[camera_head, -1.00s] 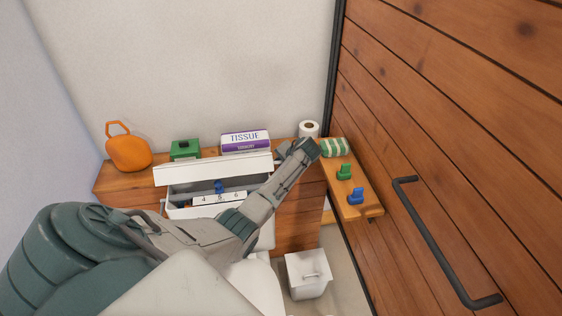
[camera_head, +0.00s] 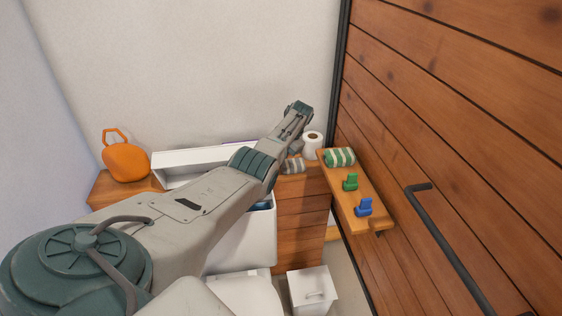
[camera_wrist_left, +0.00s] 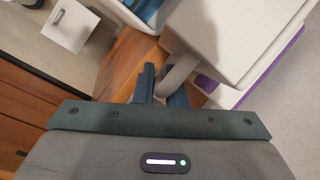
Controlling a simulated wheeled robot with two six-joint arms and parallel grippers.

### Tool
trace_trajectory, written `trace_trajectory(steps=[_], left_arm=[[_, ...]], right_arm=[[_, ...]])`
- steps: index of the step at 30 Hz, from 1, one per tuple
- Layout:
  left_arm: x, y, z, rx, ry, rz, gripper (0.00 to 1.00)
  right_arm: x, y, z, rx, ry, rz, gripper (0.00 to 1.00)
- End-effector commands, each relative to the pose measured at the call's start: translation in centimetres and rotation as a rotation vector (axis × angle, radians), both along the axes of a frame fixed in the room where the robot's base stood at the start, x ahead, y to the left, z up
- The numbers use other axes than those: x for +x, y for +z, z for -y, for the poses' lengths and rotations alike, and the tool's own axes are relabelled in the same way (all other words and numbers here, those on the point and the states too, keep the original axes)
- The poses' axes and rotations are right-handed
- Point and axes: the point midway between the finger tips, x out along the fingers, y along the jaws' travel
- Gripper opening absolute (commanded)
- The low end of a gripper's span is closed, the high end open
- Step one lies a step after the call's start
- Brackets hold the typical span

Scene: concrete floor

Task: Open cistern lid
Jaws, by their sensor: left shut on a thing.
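The white cistern lid (camera_head: 190,160) is tilted up along the back of the cistern in the head view, with its hollow underside facing me. The white cistern (camera_head: 245,240) stands below it, its inside partly exposed with something blue in it. My left arm crosses in front and hides much of both, and my left gripper is hidden behind it. In the wrist view my left gripper (camera_wrist_left: 163,88) has its dark fingers around a white curved part at the end of the lid (camera_wrist_left: 215,38) and is shut on it. My right gripper is not in view.
An orange container (camera_head: 126,162) stands on the wooden ledge at left. A toilet roll (camera_head: 313,143) stands right of my arm. A wooden shelf (camera_head: 372,218) holds a striped towel (camera_head: 339,157), a green clip (camera_head: 350,181) and a blue clip (camera_head: 363,206). A white bin (camera_head: 313,290) stands below. The wooden door has a dark handle (camera_head: 447,243).

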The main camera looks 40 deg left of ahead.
Motion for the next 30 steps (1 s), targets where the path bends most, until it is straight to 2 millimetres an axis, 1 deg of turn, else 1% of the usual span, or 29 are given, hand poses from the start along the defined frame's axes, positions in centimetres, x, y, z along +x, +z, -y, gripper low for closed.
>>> trace_trajectory(steps=[3,16,17,18,20,27,30], left_arm=[[0.06,-0.1,-0.02,-0.01,-0.001,-0.008,0.0],[0.04,-0.07,-0.04,-0.013,-0.001,-0.012,0.0],[0.04,-0.07,-0.04,-0.013,-0.001,-0.012,0.13],[0.04,-0.07,-0.04,-0.013,-0.001,-0.012,0.21],[0.04,-0.06,-0.05,-0.013,0.0,-0.011,0.32],[0.06,-0.02,-0.08,-0.012,-0.001,-0.011,0.33],[0.16,0.29,-0.01,-0.012,0.0,-0.009,0.33]], right_arm=[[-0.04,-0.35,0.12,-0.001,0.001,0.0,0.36],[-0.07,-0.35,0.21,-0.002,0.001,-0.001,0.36],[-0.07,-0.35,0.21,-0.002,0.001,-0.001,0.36],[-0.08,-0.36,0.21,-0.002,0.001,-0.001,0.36],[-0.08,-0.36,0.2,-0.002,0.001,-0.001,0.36],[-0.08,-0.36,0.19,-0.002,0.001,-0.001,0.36],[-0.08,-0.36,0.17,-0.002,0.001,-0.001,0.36]])
